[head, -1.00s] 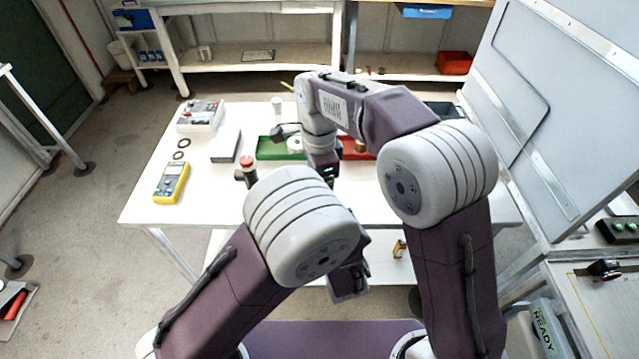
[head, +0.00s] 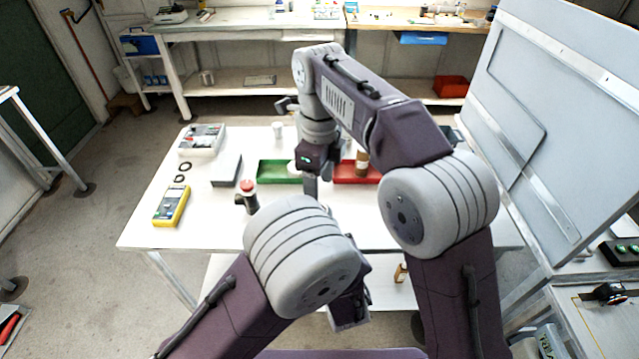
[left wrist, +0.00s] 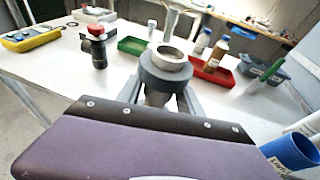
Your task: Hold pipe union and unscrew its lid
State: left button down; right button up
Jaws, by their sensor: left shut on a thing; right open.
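My left gripper (left wrist: 163,98) is shut on the pipe union (left wrist: 152,78), a dark grey collar with a bright metal ring on top, held upright in the left wrist view. Its ring is open at the top and no lid sits on it. In the head view my left gripper and the union are hidden behind my arm. My right gripper (head: 311,186) is open and points down by the gap between the green tray (head: 274,172) and the red tray (head: 350,177). A pale round piece (head: 293,168) shows at the green tray's right end; I cannot tell if it is the lid.
A brown bottle (head: 362,162) stands at the red tray. The table's front left is clear.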

notch_tip(320, 180, down, 8)
jog(key=shift+w+f, duration=0.1)
jog(key=shift+w, duration=0.05)
jog(key=c, duration=1.3)
jog(key=shift+o, duration=0.2)
jog(key=n, duration=0.9)
jog(key=shift+n, duration=0.4)
jog(key=n, duration=1.2)
jog(key=shift+n, duration=0.4)
jog(key=n, duration=0.6)
jog(key=shift+r+n, duration=0.2)
jog(key=shift+n, duration=0.1)
jog(key=n, duration=0.9)
jog(key=shift+n, duration=0.3)
jog(key=n, duration=1.2)
jog(key=shift+n, duration=0.4)
jog(key=n, duration=0.5)
jog(key=shift+r, duration=0.1)
jog(key=n, duration=0.3)
jog(key=shift+n, duration=0.3)
